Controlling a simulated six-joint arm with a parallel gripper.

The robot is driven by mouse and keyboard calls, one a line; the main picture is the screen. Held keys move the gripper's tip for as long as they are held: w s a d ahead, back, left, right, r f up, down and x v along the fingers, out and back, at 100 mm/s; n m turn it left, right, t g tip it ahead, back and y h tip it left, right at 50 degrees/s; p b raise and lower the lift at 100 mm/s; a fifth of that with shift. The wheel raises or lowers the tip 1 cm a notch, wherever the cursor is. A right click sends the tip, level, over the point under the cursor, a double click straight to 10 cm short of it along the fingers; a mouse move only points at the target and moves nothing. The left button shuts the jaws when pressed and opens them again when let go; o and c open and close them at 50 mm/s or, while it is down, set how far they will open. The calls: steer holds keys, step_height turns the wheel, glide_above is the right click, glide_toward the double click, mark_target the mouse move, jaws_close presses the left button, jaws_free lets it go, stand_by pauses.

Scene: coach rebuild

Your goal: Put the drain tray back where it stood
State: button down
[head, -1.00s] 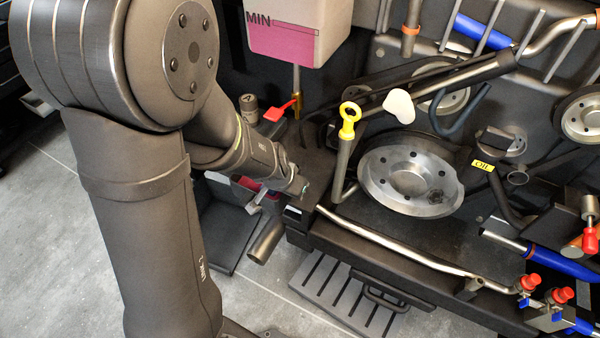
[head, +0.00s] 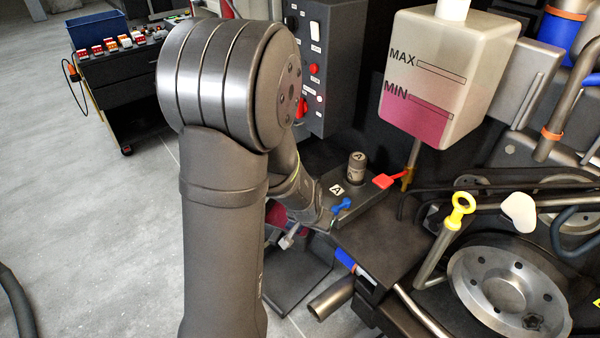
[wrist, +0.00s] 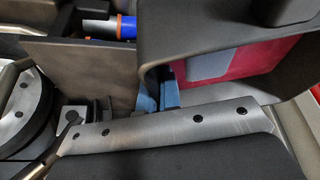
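I cannot pick out the drain tray for certain. A dark flat panel (head: 297,272) low by the floor, below my wrist in the head view, may be it. My gripper (head: 300,228) is at the end of my arm, left of the engine bay's front corner. My arm hides most of it in the head view, and its fingers do not show clearly. In the wrist view, narrow blue pieces (wrist: 168,93) stand close together behind a grey metal strip (wrist: 165,125). I cannot tell whether they are fingertips, or whether anything is held.
A tank with pink fluid (head: 445,75) hangs above the bay. A pulley (head: 505,290) is at lower right. A control box (head: 322,65) is behind.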

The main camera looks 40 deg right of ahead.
steer(key=shift+w+a+f+n+t+y, duration=0.8)
steer(key=shift+w+a+n, duration=2.5)
steer(key=shift+w+a, duration=10)
steer(key=d+m+g, duration=0.2)
steer(key=d+m, duration=0.5)
steer(key=d, duration=0.6)
steer(key=d+f+m+g, duration=0.1)
steer(key=d+m+g, duration=0.1)
steer(key=d+m, duration=0.5)
steer(key=s+d+f+m+g+h, duration=0.1)
steer(key=d+m+g, duration=0.2)
steer(key=d, duration=1.7)
steer(key=shift+m, duration=2.1)
steer(key=shift+d+f, duration=0.2)
steer(key=shift+f, duration=1.55)
steer(key=shift+f, duration=0.1)
